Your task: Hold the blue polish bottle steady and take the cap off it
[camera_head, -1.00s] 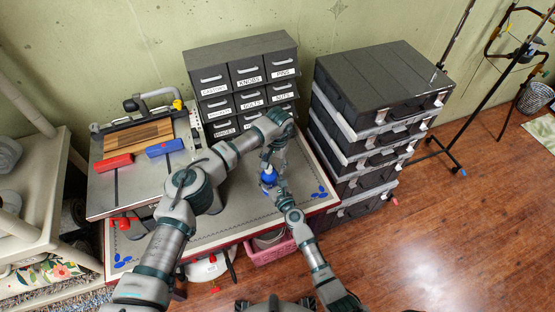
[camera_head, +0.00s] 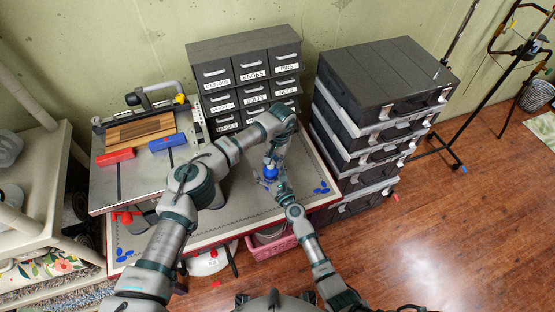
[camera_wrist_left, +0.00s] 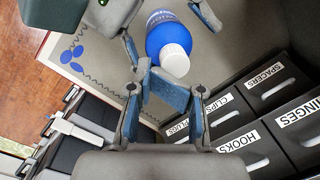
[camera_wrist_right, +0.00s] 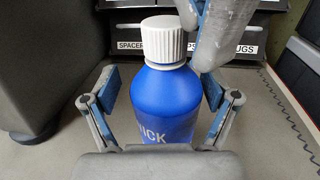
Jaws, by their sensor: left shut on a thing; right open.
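The blue polish bottle (camera_head: 270,173) stands upright on the grey work mat, and its body fills the middle of the right wrist view (camera_wrist_right: 165,103). Its ribbed white cap (camera_wrist_right: 162,40) sits on the neck; it also shows in the left wrist view (camera_wrist_left: 175,61). My left gripper (camera_wrist_left: 168,88) comes from above and behind and is shut at the cap's side; its exact contact is partly hidden. My right gripper (camera_wrist_right: 162,100) is open low around the bottle, one finger on each side, with a visible gap at the left finger.
A labelled drawer cabinet (camera_head: 243,75) stands behind the mat (camera_head: 235,215). Stacked black cases (camera_head: 375,110) stand at the right. A steel-topped machine (camera_head: 130,185) with red and blue blocks stands at the left. A pink basket (camera_head: 270,247) is below the front edge.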

